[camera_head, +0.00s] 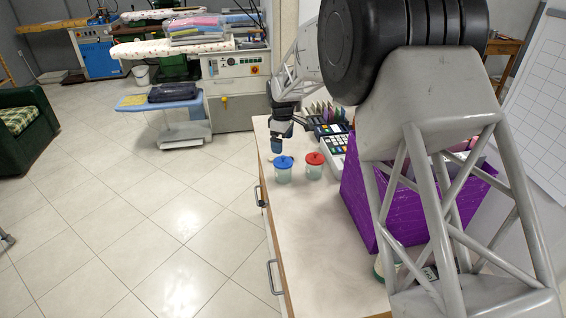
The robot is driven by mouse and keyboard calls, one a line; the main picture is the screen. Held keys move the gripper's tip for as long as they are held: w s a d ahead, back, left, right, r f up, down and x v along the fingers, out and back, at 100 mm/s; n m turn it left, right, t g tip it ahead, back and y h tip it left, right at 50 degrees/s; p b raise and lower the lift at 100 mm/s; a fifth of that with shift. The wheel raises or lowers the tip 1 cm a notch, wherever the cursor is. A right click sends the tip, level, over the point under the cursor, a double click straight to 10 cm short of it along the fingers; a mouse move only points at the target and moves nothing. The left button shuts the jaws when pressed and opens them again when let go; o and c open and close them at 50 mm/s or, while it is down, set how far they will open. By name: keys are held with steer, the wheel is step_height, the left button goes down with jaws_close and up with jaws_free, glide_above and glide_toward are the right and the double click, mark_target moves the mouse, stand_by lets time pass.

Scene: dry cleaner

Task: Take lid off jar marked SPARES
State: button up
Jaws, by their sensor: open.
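Two small pale jars stand upright side by side near the far left edge of the counter (335,235). The left jar (284,177) wears a blue lid (284,162) with a knob on top. The right jar (314,172) wears a red lid (315,158), also knobbed. No label can be read on either jar, so I cannot tell which is marked SPARES. My gripper (277,149) is open and points down, close to the blue lid in the picture, above and behind it. Its fingertips are small and dark, and I cannot tell whether they touch anything.
A cash register or keypad device (338,150) stands right of the jars. A purple box (375,205) fills the counter's right side, partly behind my arm. The counter's front left is clear. Drawer handles (272,277) project from its left side.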

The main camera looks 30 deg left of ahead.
mark_target(282, 158)
steer(key=shift+f, duration=0.1)
steer(key=shift+f, duration=1.2)
steer(key=shift+f, duration=0.1)
steer(key=shift+s+a+f, duration=0.1)
steer(key=shift+f, duration=2.4)
steer(key=c, duration=0.8)
